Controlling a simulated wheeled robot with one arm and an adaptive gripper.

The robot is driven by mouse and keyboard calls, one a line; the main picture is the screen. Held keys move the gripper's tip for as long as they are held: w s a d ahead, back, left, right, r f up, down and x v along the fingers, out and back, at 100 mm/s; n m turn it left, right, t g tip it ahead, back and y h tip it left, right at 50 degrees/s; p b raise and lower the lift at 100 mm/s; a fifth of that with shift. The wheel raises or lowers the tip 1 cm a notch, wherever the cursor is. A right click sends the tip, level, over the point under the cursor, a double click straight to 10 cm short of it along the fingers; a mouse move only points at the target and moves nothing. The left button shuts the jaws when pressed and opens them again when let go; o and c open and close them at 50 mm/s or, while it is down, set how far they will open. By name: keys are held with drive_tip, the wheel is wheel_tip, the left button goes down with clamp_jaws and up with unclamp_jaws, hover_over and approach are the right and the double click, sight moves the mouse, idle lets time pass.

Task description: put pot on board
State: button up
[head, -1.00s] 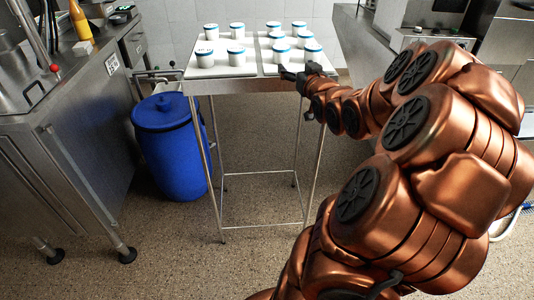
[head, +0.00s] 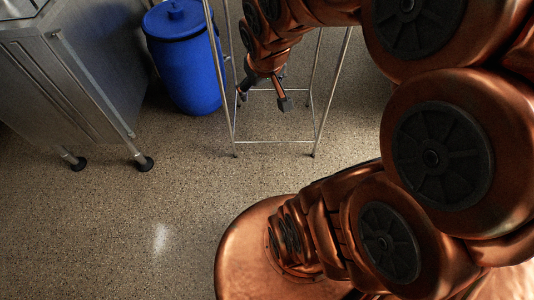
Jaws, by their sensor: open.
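My gripper (head: 263,100) points down in front of the metal table's legs, below the tabletop level in the picture. Its fingers are spread and nothing shows between them. No pot and no board is in the head view now. The tabletop with the white, blue-rimmed pots on flat white boards lies out of the picture.
A blue lidded barrel (head: 187,62) stands left of the thin-legged metal table (head: 216,62). A steel counter (head: 70,75) on feet stands at the far left. The speckled floor (head: 120,225) is clear at the lower left.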

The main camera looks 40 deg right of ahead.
drive_tip(key=s+a+n+g, duration=0.1)
drive_tip(key=s+a+g, duration=0.2)
drive_tip(key=s+a, duration=0.2)
drive_tip(key=s+a+g+y, duration=0.1)
drive_tip(key=s+a+g, duration=0.2)
drive_tip(key=s, duration=0.9)
drive_tip(key=a, duration=0.3)
drive_tip(key=shift+s+a+r+n+y, duration=0.25)
drive_tip(key=shift+a+n+y, duration=0.05)
drive_tip(key=shift+n, duration=0.1)
